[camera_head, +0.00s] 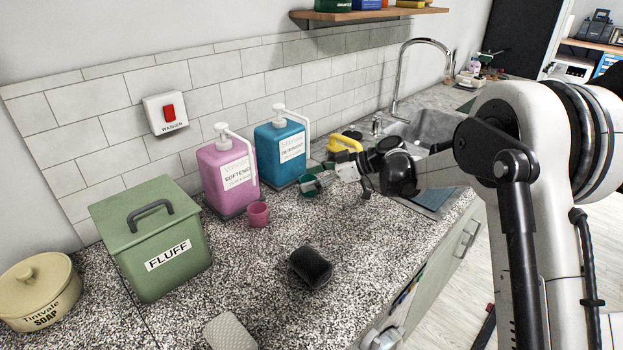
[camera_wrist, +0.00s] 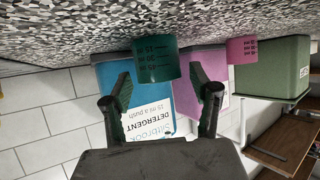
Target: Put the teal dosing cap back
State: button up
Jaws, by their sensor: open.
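The teal dosing cap (camera_head: 309,186) stands on the speckled counter in front of the blue detergent dispenser (camera_head: 281,152). In the wrist view, which is upside down, the cap (camera_wrist: 157,62) shows measuring marks and sits just beyond my fingertips, roughly centred between them. The blue dispenser (camera_wrist: 158,115) is behind it there, its label partly hidden by my gripper. My gripper (camera_wrist: 160,86) is open and empty. In the head view my gripper (camera_head: 328,173) is beside the cap on its right; whether a finger touches it I cannot tell.
A pink softener dispenser (camera_head: 228,173) with a pink cup (camera_head: 258,214) stands left of the blue one. A green FLUFF box (camera_head: 152,240), a cream soap pot (camera_head: 40,290) and a black object (camera_head: 310,267) are on the counter. A yellow-handled object (camera_head: 344,144) and sink (camera_head: 425,127) lie beyond.

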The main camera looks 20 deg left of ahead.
jog(key=shift+r, duration=0.15)
jog(key=v, duration=1.2)
jog(key=shift+p, duration=0.3)
jog(key=s+d+r+m+t+h, duration=0.25)
jog(key=s+d+r+m, duration=0.2)
jog(key=s+d, duration=0.35)
jog(key=s+d+r+m+t+h, duration=0.2)
jog(key=s+d+r+m+h, duration=0.2)
jog(key=s+d+m, duration=0.3)
jog(key=s+d+f+m+t+h, duration=0.2)
jog(key=s+d+m+h, duration=0.1)
jog(key=s+d, duration=0.6)
jog(key=s+d+f+m+t+h, duration=0.2)
jog(key=s+d+f+m+h, duration=0.1)
jog(key=s+d, duration=0.6)
jog(key=s+m, duration=0.1)
jog(key=s, duration=0.2)
jog(key=shift+s+m, duration=0.35)
jog(key=shift+s, duration=0.05)
